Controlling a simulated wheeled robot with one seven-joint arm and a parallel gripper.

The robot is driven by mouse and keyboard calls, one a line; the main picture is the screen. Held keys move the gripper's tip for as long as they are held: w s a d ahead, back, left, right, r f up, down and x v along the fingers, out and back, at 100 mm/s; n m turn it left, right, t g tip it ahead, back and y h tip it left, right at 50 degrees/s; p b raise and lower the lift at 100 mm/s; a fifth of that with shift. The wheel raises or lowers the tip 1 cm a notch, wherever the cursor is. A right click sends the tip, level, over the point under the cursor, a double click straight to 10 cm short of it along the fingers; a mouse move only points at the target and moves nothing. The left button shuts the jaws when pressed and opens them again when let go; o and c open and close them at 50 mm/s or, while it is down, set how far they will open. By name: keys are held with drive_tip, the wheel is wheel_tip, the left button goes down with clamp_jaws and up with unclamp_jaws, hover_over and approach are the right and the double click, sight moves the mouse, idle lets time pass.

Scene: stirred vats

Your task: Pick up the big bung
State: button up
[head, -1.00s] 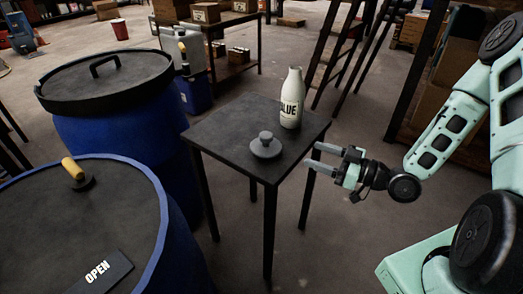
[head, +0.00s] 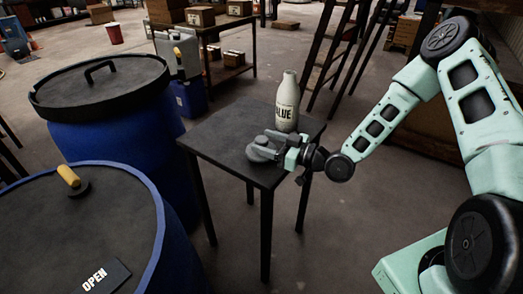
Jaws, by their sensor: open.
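The big bung (head: 260,152) is a grey round plug with a knob on top. It sits on the small dark table (head: 222,131), near its front edge. My gripper (head: 273,141) is at the bung from the right, its fingers level with the knob. The jaws are open, with the fingers reaching to either side of the knob as far as I can see. The gripper hides the bung's right side, and I cannot tell whether the fingers touch it.
A white bottle marked BLUE (head: 286,102) stands just behind my gripper. A lidded blue vat (head: 105,95) stands left of the table. A nearer vat (head: 150,200) bears a yellow-handled bung (head: 69,176) and an OPEN plate (head: 96,275). The table's left part is bare.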

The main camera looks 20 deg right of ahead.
drive_tip(key=shift+x, duration=0.8)
drive_tip(key=shift+s, duration=0.1)
drive_tip(key=c, duration=1.1)
